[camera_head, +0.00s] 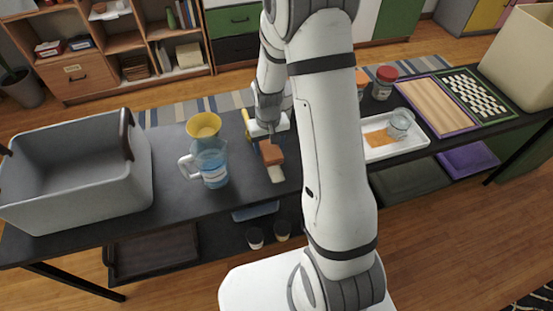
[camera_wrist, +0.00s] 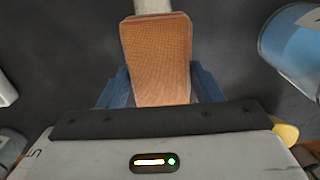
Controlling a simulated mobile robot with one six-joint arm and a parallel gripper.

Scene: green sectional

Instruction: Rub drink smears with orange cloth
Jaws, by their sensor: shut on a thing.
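My gripper (camera_head: 268,136) points down over the dark table, just right of the pitcher. It is shut on an orange-brown cloth (camera_head: 271,153), which looks like a thick, folded pad. In the wrist view the woven cloth (camera_wrist: 157,50) sits between the blue fingers. A pale, cream-coloured strip (camera_head: 277,174) shows on the table at the cloth's near end; it also shows past the cloth in the wrist view (camera_wrist: 152,6). I cannot tell whether it is a smear or an object. An orange patch (camera_head: 379,138) lies in the white tray (camera_head: 385,154); I cannot tell what it is.
A pitcher with blue contents (camera_head: 211,165) stands close left, with a yellow bowl-like thing (camera_head: 203,125) behind it. A grey bin (camera_head: 100,180) fills the table's left. A glass (camera_head: 401,121) stands in the tray. A red-lidded jar (camera_head: 384,83) and game boards are further right.

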